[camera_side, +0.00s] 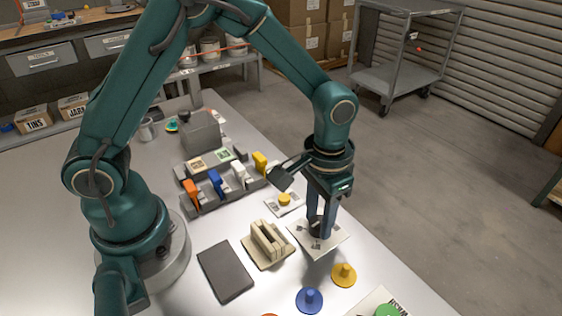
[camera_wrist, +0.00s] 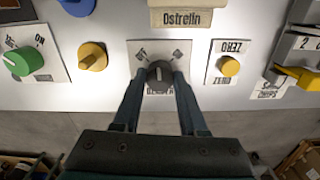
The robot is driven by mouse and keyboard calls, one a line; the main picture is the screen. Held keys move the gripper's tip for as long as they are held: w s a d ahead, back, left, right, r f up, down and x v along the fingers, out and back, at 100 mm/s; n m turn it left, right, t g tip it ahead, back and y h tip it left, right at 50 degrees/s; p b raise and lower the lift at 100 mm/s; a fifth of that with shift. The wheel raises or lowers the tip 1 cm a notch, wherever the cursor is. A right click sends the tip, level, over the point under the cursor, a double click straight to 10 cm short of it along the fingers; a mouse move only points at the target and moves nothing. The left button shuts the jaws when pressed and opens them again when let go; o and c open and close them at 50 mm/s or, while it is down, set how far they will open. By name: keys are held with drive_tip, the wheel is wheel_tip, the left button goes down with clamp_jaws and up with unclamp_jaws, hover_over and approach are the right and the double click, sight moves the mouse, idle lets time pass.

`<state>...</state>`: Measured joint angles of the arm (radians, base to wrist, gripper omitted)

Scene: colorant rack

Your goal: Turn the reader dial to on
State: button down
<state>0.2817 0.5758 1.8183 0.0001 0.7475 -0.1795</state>
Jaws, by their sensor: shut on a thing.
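The dark dial (camera_wrist: 160,76) stands on a white square plate (camera_wrist: 139,66) with small dark markings on either side of it, seen upside down in the wrist view. The lettering below the dial is partly hidden by the fingers. The dial's pointer seems to face up between the two markings, but it is too small to be sure. My gripper (camera_wrist: 160,80) is shut on the dial, one finger on each side. In the side view my gripper (camera_side: 322,232) reaches straight down onto the plate (camera_side: 333,245), and its fingers mostly hide the dial.
A yellow button (camera_wrist: 229,66) on a "ZERO" plate is right of the dial in the wrist view. A yellow peg (camera_wrist: 92,56) and a green dial (camera_wrist: 24,61) are to the left. A beige holder (camera_side: 268,241) and a colorant rack (camera_side: 212,199) stand nearby. The table edge is close.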

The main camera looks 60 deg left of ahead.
sight(319, 221)
drive_tip(key=m, duration=0.5)
drive_tip(key=shift+m, duration=2.5)
drive_tip(key=shift+c, duration=2.2)
unclamp_jaws()
drive_tip(key=shift+r, duration=2.6)
